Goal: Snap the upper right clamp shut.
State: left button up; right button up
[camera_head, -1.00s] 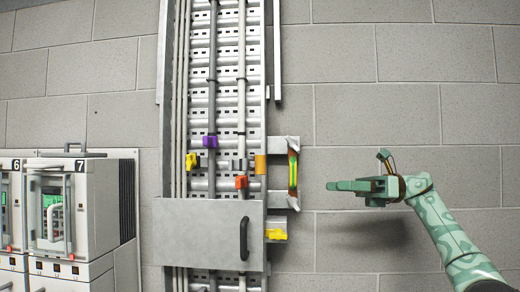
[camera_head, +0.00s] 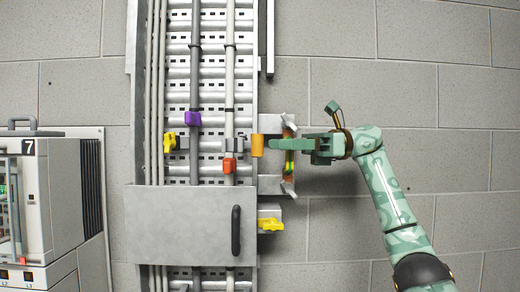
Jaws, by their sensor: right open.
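A grey clamp (camera_head: 236,144) sits on the right-hand pipe of the cable ladder, with an orange lever (camera_head: 257,145) standing out at its right side. Whether it is latched cannot be told. A red tab (camera_head: 229,165) is just below it. My right gripper (camera_head: 270,143) comes in from the right, its fingers pointing left at the orange lever's height. The fingertips are very close to the lever; contact cannot be told. The gripper is open. It partly covers a bracket (camera_head: 289,187) with green and orange strands. My left gripper is not in view.
A purple tab (camera_head: 192,118) and a yellow lever (camera_head: 169,142) are on the left pipe. A grey cover (camera_head: 190,225) with a black handle (camera_head: 236,232) is below, beside another yellow lever (camera_head: 270,224). A cabinet numbered 7 (camera_head: 40,190) stands left.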

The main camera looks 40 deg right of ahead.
aim_at(245, 145)
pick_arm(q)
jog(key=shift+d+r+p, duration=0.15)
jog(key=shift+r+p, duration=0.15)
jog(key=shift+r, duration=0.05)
pick_arm(e)
jog(key=x, duration=0.4)
jog(key=shift+a+r, duration=0.1)
jog(key=shift+a, duration=0.4)
jog(key=shift+s, duration=0.15)
grip_shut()
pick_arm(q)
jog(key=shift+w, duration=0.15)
